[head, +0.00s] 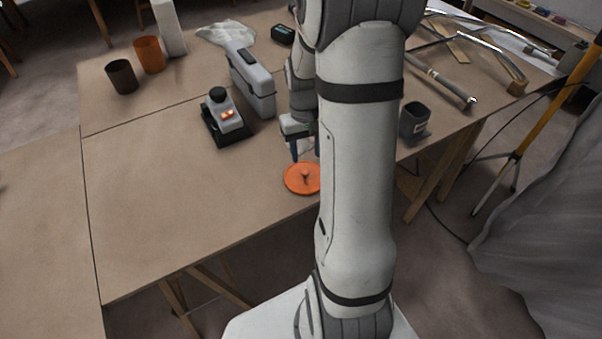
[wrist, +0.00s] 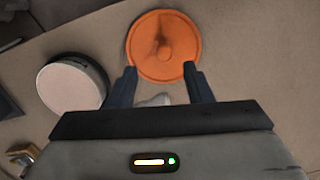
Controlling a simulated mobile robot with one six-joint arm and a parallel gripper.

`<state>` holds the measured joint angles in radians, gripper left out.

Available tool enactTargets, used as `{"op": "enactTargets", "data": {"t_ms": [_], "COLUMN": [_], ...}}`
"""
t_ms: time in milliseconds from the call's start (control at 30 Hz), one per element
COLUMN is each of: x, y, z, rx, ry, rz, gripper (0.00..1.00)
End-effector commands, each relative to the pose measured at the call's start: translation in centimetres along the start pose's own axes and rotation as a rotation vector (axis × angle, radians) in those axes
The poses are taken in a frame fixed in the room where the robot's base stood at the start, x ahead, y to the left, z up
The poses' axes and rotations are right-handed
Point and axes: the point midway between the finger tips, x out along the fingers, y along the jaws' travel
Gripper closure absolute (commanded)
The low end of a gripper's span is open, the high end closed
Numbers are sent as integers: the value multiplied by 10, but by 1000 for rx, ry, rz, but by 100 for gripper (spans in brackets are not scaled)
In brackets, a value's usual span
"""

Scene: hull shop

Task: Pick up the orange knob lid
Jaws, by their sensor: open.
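The orange knob lid (head: 301,180) is a flat round disc with a small knob at its middle. It lies on the brown table near the front edge, partly hidden behind my arm in the head view. In the wrist view the lid (wrist: 164,46) lies just beyond my fingertips, with its knob up. My gripper (wrist: 160,76) is open and empty, its two dark fingers apart at the lid's near side. In the head view my gripper (head: 305,158) is above the lid and mostly hidden by my arm.
A round white-topped object (wrist: 72,84) lies left of my fingers in the wrist view. The table left of the lid is clear.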

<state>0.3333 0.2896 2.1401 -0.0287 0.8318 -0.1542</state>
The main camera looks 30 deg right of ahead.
Motion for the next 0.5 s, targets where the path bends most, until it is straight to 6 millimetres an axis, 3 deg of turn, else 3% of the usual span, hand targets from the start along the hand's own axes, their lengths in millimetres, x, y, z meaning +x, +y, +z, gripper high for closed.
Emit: {"op": "enactTargets", "data": {"t_ms": [500], "x": [63], "y": [-5], "z": [-2], "rx": [1], "ry": [-1], "rz": [0], "gripper": [54]}}
